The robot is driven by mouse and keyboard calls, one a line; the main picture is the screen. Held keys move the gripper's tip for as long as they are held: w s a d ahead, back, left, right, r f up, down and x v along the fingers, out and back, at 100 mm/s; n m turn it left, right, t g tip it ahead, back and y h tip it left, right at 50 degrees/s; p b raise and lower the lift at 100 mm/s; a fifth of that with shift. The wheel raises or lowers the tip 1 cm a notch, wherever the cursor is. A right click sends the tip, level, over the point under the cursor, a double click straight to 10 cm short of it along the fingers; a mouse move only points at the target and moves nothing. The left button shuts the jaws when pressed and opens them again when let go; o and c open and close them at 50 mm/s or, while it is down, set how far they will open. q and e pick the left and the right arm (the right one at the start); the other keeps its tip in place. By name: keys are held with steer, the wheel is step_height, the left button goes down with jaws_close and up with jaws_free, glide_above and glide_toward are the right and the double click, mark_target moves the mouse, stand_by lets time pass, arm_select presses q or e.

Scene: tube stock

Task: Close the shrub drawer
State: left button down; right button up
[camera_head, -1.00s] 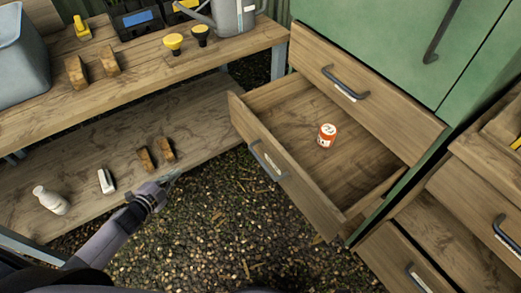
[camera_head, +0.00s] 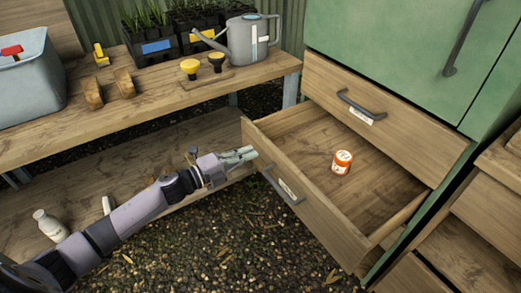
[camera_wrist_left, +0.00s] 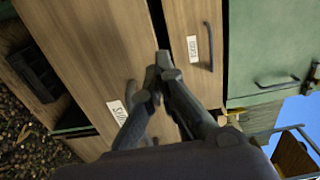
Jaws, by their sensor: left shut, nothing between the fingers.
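The open drawer (camera_head: 300,215) sticks out of the green cabinet below another wooden drawer. Its front has a dark handle (camera_head: 283,186) and a white label too small to read here. An orange jar with a white lid (camera_head: 342,162) stands inside. In the left wrist view, the open drawer's front (camera_wrist_left: 75,50) bears a label (camera_wrist_left: 117,111) that seems to start with S, partly covered by a finger. My left gripper (camera_head: 250,153) is shut and empty, close to the left end of the drawer front; I cannot tell whether it touches. My right gripper is out of view.
The upper drawer (camera_head: 385,108) is closed, with its own handle. The wooden bench (camera_head: 150,100) on the left holds a watering can (camera_head: 248,40), plant trays and a grey bin (camera_head: 30,85). Another wooden unit (camera_head: 490,215) stands at the right. Gravel ground in front is clear.

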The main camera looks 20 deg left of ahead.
mark_target(261, 149)
arm_select(q)
steer(key=x, duration=0.4)
steer(key=shift+w+d, duration=0.15)
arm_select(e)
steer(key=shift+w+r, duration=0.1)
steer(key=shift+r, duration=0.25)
